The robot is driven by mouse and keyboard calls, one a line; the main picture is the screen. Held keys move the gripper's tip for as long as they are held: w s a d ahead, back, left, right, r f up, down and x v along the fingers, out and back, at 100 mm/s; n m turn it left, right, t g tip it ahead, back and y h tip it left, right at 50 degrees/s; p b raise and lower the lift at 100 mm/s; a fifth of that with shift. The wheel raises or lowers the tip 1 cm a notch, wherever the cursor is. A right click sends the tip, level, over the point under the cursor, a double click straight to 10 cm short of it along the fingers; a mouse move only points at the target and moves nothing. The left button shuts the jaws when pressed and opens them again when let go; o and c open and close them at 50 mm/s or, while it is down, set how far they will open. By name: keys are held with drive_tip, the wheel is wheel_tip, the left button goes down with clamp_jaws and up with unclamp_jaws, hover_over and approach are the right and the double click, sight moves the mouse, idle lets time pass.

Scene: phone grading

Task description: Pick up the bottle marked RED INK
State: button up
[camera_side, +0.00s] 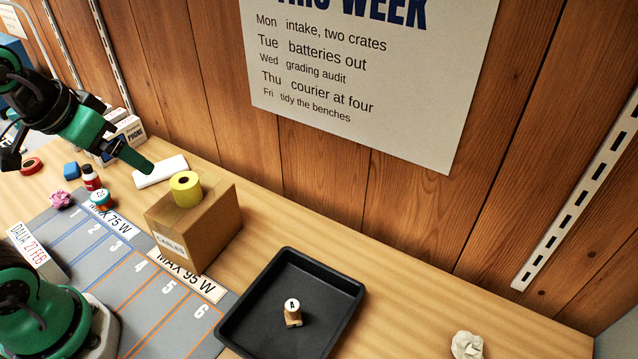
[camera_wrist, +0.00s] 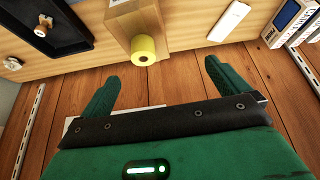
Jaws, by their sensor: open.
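A small bottle (camera_side: 91,180) with a red cap and a dark red body stands at the left of the bench in the side view. Its label is too small to read, so I cannot confirm that it says RED INK. My gripper (camera_side: 130,154) is up in the air at the upper left, above and to the right of the bottle, apart from it. In the wrist view my gripper (camera_wrist: 161,72) has its two green fingers spread wide with nothing between them. The bottle does not show in the wrist view.
A cardboard box (camera_side: 215,225) bears a yellow roll (camera_side: 185,190). A white slab (camera_side: 160,170) lies behind. A black tray (camera_side: 345,285) holds a stamp (camera_side: 293,314).

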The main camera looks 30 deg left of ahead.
drive_tip(key=shift+s+d+f+m, duration=0.15)
drive_tip(key=shift+s+d+m, duration=0.15)
drive_tip(key=shift+d, duration=0.05)
drive_tip(key=c, duration=0.9)
drive_tip(key=shift+w+a, duration=0.1)
